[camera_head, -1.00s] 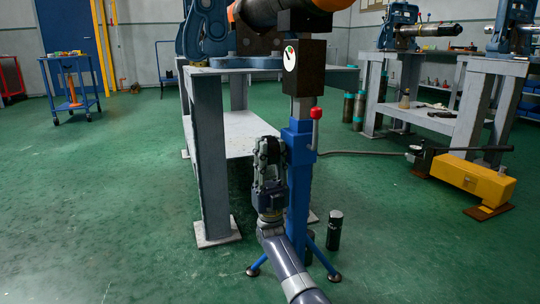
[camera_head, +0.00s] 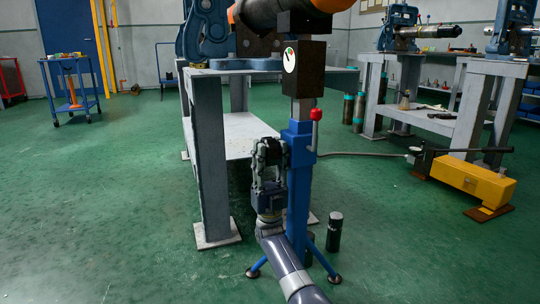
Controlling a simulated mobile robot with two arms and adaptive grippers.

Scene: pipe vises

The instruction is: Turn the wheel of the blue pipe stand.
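The blue pipe stand (camera_head: 299,190) stands upright in the middle, on splayed blue feet, in front of a grey table. A dark block with a round gauge (camera_head: 290,60) sits near its top, under a dark pipe with orange parts (camera_head: 275,10). A lever with a red knob (camera_head: 316,114) stands at the stand's right side. My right gripper (camera_head: 269,149) points up close against the stand's left side. No wheel shows clearly; the gripper may cover it. The dark fingers blend together, so I cannot tell their opening or any grip. My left gripper is out of view.
The grey table (camera_head: 211,165) is just left of and behind the stand. A small black cylinder (camera_head: 335,231) stands on the floor to the right. A yellow pump (camera_head: 474,178) with a hose lies further right.

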